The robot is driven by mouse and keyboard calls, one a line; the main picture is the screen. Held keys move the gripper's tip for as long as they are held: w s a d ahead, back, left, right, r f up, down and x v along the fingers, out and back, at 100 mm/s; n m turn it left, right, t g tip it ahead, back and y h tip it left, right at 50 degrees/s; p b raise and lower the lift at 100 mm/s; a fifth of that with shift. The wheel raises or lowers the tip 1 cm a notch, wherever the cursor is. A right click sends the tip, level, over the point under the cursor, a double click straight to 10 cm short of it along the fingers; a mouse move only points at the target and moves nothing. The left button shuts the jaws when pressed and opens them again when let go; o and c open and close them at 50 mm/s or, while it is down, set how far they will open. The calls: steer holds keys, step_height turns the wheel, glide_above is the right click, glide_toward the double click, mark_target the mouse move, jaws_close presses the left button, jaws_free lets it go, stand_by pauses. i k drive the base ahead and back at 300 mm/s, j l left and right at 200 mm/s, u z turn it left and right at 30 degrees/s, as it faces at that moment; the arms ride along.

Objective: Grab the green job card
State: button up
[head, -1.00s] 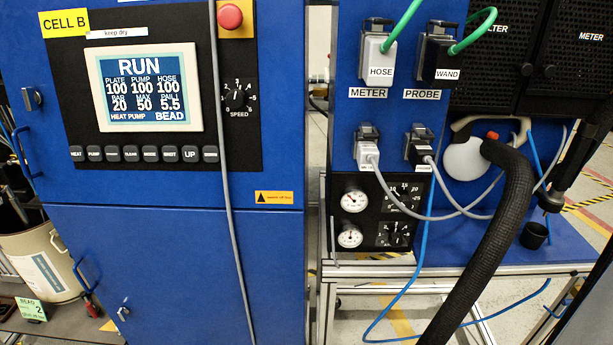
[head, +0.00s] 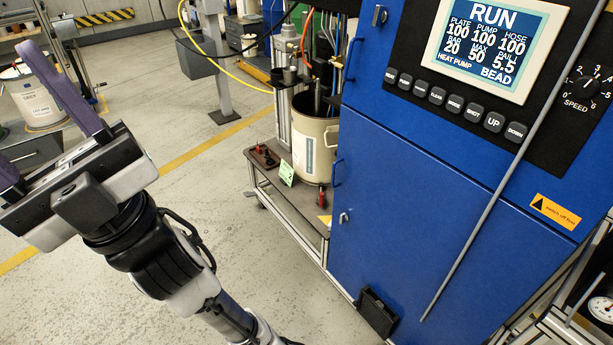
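The small green job card (head: 287,173) stands tilted on the low cart, in front of a beige pail, near the middle of the head view. Its print is too small to read. My gripper (head: 32,118) is at the left edge of the view, with its two purple fingers spread wide apart and nothing seen between them. One finger is partly cut off by the picture edge. The gripper is well to the left of the card and apart from it.
The beige pail (head: 315,145) stands on the cart (head: 305,215) behind the card. A red-handled tool (head: 322,197) lies right of the card, and a dark red and black item (head: 264,156) lies left of it. The blue cabinet (head: 430,210) borders the cart's right. Open floor lies in front.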

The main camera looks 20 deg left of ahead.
mark_target(286, 172)
steer(key=i+j, duration=0.95)
steer(key=j, duration=0.2)
steer(key=i+j, duration=1)
steer(key=k+j+u, duration=0.05)
steer(key=j, duration=0.1)
